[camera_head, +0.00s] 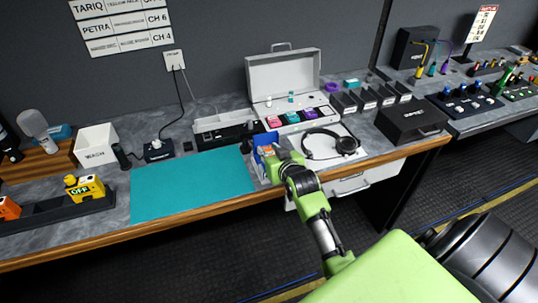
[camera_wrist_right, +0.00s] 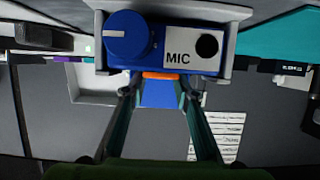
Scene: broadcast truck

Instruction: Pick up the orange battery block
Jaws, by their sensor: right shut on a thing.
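My right gripper (camera_head: 270,156) is at the blue MIC box near the table's front edge. In the wrist view its fingertips (camera_wrist_right: 158,90) are closed on either side of a narrow orange strip, which looks like the orange battery block (camera_wrist_right: 162,75). Most of that block is hidden by the box and fingers. The blue MIC box (camera_wrist_right: 160,42), with a round knob and a grey frame, is right against it. A blue face shows below the strip. Another orange block (camera_head: 8,209) sits at the far left end of a dark rack. My left gripper is not in view.
A teal mat (camera_head: 190,185) lies left of the gripper. A headset (camera_head: 328,145) lies close on its right. An open grey case (camera_head: 285,85) and a tray of coloured pieces stand behind. A yellow OFF block (camera_head: 85,188) is on the dark rack (camera_head: 60,212).

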